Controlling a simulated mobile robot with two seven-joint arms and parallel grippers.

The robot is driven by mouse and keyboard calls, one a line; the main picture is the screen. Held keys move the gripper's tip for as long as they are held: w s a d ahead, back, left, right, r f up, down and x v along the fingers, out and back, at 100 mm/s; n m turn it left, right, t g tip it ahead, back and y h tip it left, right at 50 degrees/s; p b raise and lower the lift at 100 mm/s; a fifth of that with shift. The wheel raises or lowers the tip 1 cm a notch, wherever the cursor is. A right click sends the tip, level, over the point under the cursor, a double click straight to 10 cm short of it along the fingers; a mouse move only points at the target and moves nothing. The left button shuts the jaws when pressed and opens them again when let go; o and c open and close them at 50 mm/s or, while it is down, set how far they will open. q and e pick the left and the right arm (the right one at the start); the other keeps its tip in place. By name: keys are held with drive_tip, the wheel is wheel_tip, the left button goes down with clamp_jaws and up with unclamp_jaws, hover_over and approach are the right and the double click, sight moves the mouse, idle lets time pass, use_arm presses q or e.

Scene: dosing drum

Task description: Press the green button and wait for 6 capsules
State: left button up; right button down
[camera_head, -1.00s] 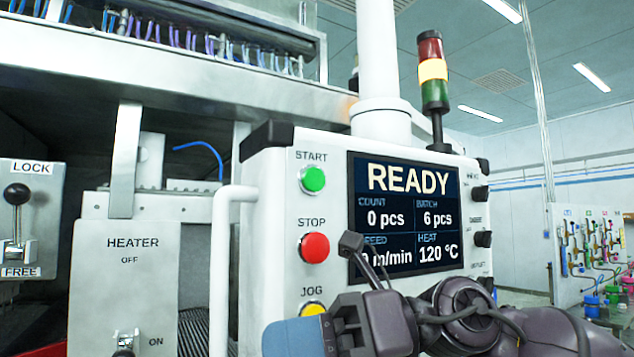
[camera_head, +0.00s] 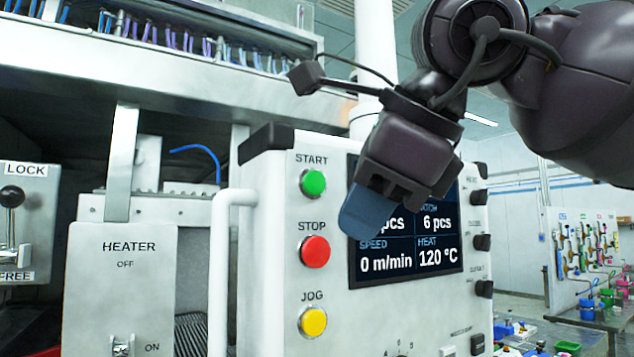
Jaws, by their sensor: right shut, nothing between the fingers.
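The green button (camera_head: 313,182) is under the label START on the white control panel (camera_head: 262,270). My right gripper (camera_head: 362,218) is shut and empty. It points down and left in front of the screen (camera_head: 440,257), to the right of the green button, and does not cover it. The screen reads 6 pcs under BATCH, 0 m/min under SPEED and 120 °C under HEAT. Its top line and most of the count are hidden behind my gripper. No capsules are in view. My left gripper is not in view.
Below the green button are the red STOP button (camera_head: 315,251) and the yellow JOG button (camera_head: 312,321). A white tube handle (camera_head: 219,270) runs along the panel's left side. Farther left are a HEATER switch box (camera_head: 120,290) and a LOCK/FREE lever (camera_head: 12,215).

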sight(314, 183)
drive_tip(key=d+r, duration=0.1)
drive_tip(key=d+r+t+h, duration=0.1)
drive_tip(key=r, duration=0.1)
drive_tip(key=d+r+m+t+h, duration=0.1)
drive_tip(key=shift+s+r, duration=0.3)
drive_tip(key=shift+s, duration=0.05)
drive_tip(key=shift+w+a, duration=0.15)
drive_tip(key=w+a+p, duration=0.1)
drive_tip(key=w, duration=0.1)
drive_tip(key=w+a+p, duration=0.1)
drive_tip(key=w+a, duration=0.1)
drive_tip(key=w+a+p, duration=0.1)
drive_tip(key=w+a, duration=0.1)
drive_tip(key=w, duration=0.1)
idle(0.3)
idle(1.8)
drive_tip(key=shift+w+a, duration=0.25)
drive_tip(key=shift+w, duration=0.05)
